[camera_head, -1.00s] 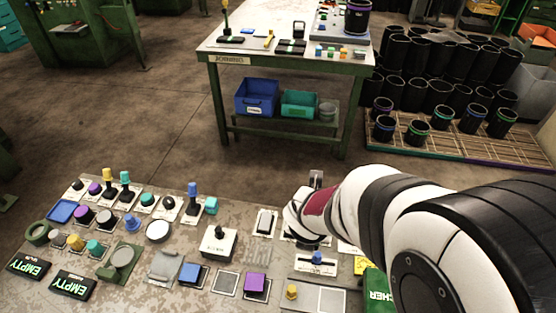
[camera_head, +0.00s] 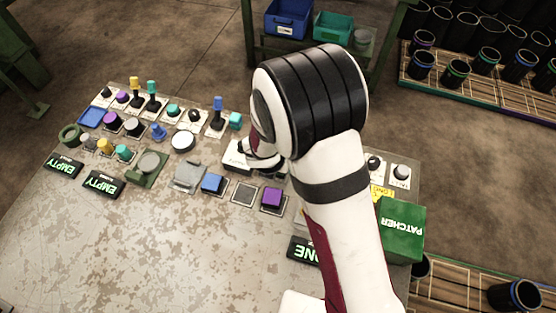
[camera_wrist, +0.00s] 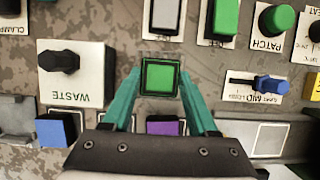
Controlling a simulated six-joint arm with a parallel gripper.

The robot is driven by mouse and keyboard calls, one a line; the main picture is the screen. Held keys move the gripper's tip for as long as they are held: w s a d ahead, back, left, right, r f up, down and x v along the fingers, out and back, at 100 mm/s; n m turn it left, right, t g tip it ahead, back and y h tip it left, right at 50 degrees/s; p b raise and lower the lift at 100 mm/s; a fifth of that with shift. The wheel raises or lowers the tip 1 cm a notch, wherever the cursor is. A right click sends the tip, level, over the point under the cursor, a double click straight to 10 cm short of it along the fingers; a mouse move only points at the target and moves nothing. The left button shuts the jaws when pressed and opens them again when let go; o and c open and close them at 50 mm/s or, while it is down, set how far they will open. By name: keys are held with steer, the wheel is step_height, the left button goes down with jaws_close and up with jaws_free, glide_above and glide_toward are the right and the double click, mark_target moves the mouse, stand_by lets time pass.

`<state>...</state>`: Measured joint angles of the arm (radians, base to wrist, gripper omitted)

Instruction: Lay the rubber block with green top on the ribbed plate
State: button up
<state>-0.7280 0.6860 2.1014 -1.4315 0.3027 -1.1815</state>
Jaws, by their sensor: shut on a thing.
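The rubber block with green top (camera_wrist: 160,76) is between the two teal fingers of my gripper (camera_wrist: 161,80) in the wrist view. My gripper is shut on it, and its green top faces the camera. A greyish, faintly patterned surface, seemingly the ribbed plate (camera_wrist: 160,50), shows just beyond the block's far edge. The block covers most of this surface, and I cannot tell whether the two touch. In the head view my wrist and gripper (camera_head: 266,163) hide the block and this spot on the bench.
The white WASTE box (camera_wrist: 85,72) with its black knob stands close left of the fingers. A purple block (camera_wrist: 165,125) and a blue block (camera_wrist: 55,129) lie nearer the wrist. A blue slider (camera_wrist: 270,86) is to the right.

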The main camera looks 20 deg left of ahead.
steer(key=o, duration=1.4)
steer(key=shift+f, duration=0.1)
steer(key=shift+c, duration=0.2)
